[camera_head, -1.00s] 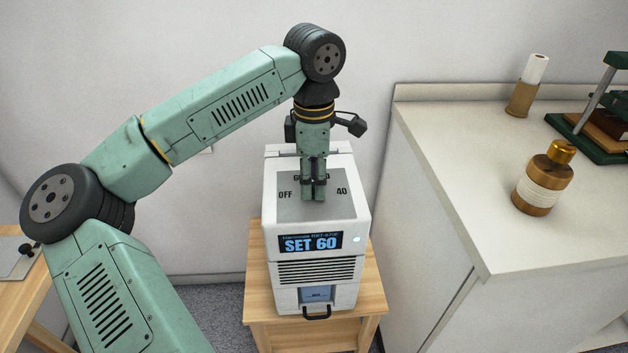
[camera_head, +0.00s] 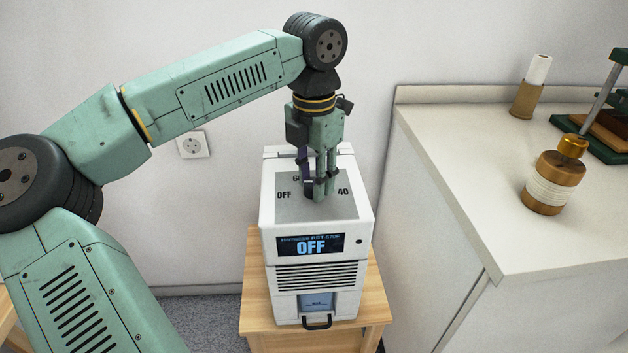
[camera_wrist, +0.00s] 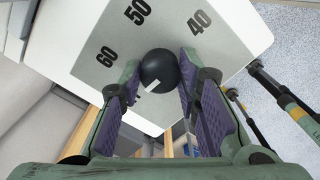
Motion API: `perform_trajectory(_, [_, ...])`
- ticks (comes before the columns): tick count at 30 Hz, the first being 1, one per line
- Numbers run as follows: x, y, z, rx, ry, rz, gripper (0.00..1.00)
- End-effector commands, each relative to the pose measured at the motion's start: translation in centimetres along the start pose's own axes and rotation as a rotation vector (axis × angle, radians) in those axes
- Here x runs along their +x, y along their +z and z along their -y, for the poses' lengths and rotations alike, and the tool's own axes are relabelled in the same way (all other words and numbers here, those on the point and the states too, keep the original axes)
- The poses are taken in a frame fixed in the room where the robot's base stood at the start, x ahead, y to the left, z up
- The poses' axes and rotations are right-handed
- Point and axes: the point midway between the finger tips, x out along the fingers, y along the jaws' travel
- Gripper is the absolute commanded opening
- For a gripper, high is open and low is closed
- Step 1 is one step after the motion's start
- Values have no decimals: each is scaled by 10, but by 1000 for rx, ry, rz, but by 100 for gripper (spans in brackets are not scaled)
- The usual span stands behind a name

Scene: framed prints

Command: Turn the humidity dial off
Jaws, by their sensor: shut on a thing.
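The white humidity unit (camera_head: 317,275) stands on a small wooden stand, and its front display (camera_head: 310,246) reads OFF. Its grey top panel (camera_head: 291,207) carries OFF at the left and 40 at the right. In the wrist view the black round dial (camera_wrist: 160,69) with a white pointer mark sits on the panel, with 60, 50 and 40 printed around it. My gripper (camera_head: 319,193) points down over the panel; it also shows in the wrist view (camera_wrist: 163,84), its purple-padded fingers shut on the dial from both sides. In the head view the fingers partly hide the dial.
A white counter (camera_head: 450,160) stands to the right with a gold-and-white bottle (camera_head: 553,182), a paper roll in a brass holder (camera_head: 531,87) and a green press (camera_head: 602,130). The wooden stand (camera_head: 256,312) is under the unit. A wall socket (camera_head: 193,145) is behind my arm.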

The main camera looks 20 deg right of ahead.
Motion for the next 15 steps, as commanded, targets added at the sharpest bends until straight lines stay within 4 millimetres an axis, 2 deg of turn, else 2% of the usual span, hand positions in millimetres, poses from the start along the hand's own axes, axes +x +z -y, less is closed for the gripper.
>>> perform_trajectory(15, [1, -1, 0, -109, -2, -3, 3])
